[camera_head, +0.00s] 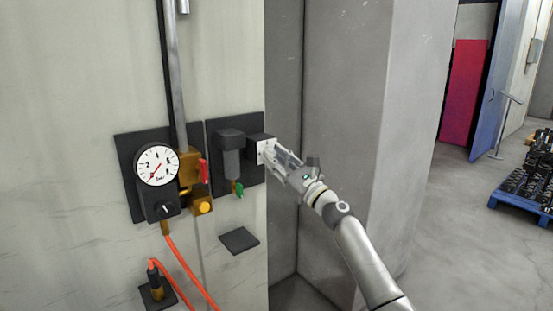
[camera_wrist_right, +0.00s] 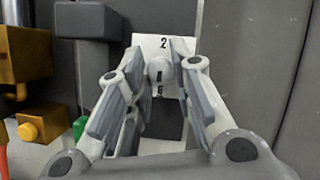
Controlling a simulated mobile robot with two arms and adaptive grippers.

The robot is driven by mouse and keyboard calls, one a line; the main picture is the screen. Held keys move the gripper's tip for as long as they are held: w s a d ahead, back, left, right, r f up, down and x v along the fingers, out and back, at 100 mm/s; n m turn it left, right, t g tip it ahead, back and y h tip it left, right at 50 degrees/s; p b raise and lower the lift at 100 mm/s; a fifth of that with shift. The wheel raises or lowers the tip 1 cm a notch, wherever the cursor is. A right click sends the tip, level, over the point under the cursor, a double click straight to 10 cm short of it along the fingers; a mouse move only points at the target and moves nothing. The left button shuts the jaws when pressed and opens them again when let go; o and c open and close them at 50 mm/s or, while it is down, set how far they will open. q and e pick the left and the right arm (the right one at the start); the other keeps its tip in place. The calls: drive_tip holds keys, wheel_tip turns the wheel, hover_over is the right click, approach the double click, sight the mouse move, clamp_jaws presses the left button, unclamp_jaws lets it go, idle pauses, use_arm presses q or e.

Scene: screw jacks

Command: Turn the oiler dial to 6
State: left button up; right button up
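The oiler is a dark block on a black wall panel; its dial has a white face plate (camera_head: 266,150) on the block's right side. My right gripper (camera_head: 272,154) is at the dial in the head view. Its fingertips (camera_wrist_right: 160,62) lie on both sides of the knob and appear to touch it. The fingers hide much of the plate, so other numbers cannot be read. My left gripper is not in view.
Left of the oiler are a round pressure gauge (camera_head: 157,165), a brass valve with a red handle (camera_head: 203,172) and an orange hose (camera_head: 190,270). A green tap (camera_head: 239,190) hangs under the oiler. A grey pillar (camera_head: 345,120) stands close to the right.

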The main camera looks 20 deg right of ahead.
clamp_jaws()
